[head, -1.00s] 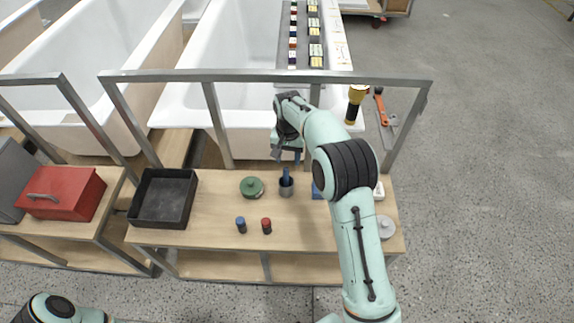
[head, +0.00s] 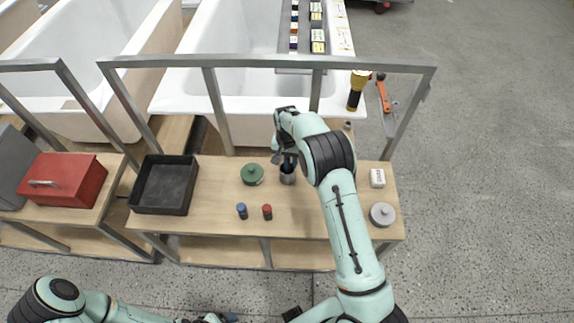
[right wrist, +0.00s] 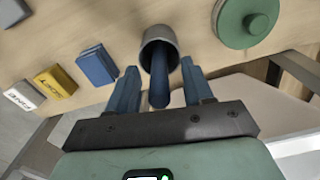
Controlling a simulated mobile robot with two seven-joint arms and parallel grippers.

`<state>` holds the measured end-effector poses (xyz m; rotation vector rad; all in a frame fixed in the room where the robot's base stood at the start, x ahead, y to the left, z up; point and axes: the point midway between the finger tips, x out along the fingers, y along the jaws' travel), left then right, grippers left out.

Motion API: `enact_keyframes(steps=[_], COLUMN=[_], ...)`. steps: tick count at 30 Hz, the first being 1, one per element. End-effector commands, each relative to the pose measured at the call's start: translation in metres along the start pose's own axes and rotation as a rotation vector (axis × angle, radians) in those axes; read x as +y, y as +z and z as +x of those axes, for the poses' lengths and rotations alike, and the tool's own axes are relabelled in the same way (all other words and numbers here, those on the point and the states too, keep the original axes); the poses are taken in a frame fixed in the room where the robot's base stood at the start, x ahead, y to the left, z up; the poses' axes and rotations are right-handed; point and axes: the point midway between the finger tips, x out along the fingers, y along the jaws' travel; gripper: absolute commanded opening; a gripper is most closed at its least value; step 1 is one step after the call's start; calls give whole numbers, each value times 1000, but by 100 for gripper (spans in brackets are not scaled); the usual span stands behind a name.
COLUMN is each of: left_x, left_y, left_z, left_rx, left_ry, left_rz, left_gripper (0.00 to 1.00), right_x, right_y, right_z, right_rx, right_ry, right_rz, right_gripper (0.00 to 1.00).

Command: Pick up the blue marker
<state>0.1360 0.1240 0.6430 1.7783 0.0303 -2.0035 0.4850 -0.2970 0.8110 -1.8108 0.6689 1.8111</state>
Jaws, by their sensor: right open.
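The blue marker (right wrist: 159,88) stands in a grey metal cup (right wrist: 160,42), with its upper end sticking out. The cup also shows in the head view (head: 288,178) on the wooden workbench (head: 222,190), where the marker is mostly hidden by my gripper. My right gripper (right wrist: 159,70) is open, its blue fingers on either side of the marker. In the head view the right gripper (head: 285,160) is over the cup. My left arm lies along the bottom edge; its gripper end (head: 222,318) is cut off there.
Blue (head: 242,211) and red (head: 267,212) small jars stand in front. A blue block (right wrist: 96,65) and a yellow box (right wrist: 55,82) are near the cup. A metal rail (head: 270,62) runs behind.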

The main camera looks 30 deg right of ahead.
Motion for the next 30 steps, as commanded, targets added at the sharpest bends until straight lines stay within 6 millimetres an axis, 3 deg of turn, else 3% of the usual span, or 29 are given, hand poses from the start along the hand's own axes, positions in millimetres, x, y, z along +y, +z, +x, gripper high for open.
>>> enact_keyframes(steps=[3,11,15,16,26,30], left_x=[0,0,0,0,0,0], left_y=[0,0,0,0,0,0], left_z=[0,0,0,0,0,0], left_rx=[0,0,0,0,0,0], left_ry=[0,0,0,0,0,0], left_rz=[0,0,0,0,0,0], left_gripper=[82,82,82,82,82,82], right_x=[0,0,0,0,0,0], right_y=[0,0,0,0,0,-1], right_z=[12,14,14,14,11,-4], right_rx=[-1,0,0,0,1,3], right_ry=[0,-1,-1,-1,-1,-3], right_rz=[0,0,0,0,0,0], right_gripper=[51,51,5,0,0,0])
